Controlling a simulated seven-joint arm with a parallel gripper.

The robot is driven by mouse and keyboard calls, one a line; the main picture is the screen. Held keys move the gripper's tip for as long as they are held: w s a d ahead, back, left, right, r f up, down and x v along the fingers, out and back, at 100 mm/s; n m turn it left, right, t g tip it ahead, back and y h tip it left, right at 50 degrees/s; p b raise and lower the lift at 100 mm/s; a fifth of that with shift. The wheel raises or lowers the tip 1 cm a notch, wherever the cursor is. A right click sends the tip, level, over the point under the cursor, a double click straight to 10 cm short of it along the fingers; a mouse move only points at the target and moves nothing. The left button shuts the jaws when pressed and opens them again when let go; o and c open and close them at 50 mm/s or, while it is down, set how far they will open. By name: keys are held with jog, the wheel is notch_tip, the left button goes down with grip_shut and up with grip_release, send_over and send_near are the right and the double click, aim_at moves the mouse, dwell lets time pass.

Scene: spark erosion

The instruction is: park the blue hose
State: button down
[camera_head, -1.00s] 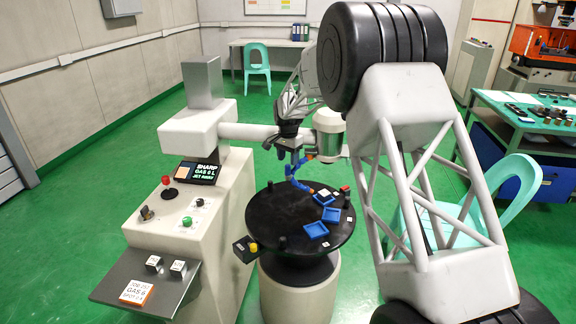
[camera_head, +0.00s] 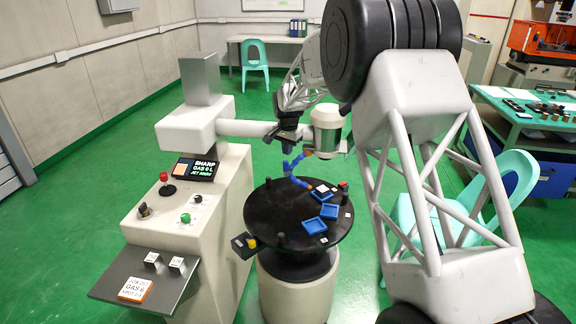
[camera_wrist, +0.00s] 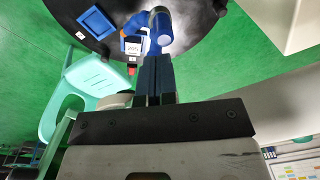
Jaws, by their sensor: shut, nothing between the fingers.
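The blue hose (camera_head: 293,173) is a jointed blue line with an orange tip. It hangs below the machine head and reaches down over the round black table (camera_head: 262,215). In the wrist view a blue segment of the hose (camera_wrist: 161,28) lies just beyond my fingertips. My gripper (camera_wrist: 156,58) is shut and empty, its two dark fingers side by side. In the head view my gripper (camera_head: 288,138) is beside the machine head, above the hose. Whether the fingers touch the hose I cannot tell.
Blue trays (camera_head: 314,226) lie on the table, one with a pale labelled block. A control console (camera_head: 190,205) with buttons stands at left. A mint chair (camera_head: 515,180) stands at right.

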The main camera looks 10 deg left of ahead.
jog(key=d+f+n+t, duration=0.2)
jog(key=n+t+y, duration=0.7)
jog(key=n+t, duration=0.1)
jog(key=t, duration=0.5)
send_near(287, 166)
jog(key=v, duration=0.6)
jog(key=shift+s+d+f, duration=0.15)
jog(key=shift+s, duration=0.05)
jog(key=shift+w, duration=0.1)
jog(key=shift+r+x, duration=0.2)
jog(key=shift+x, duration=6.65)
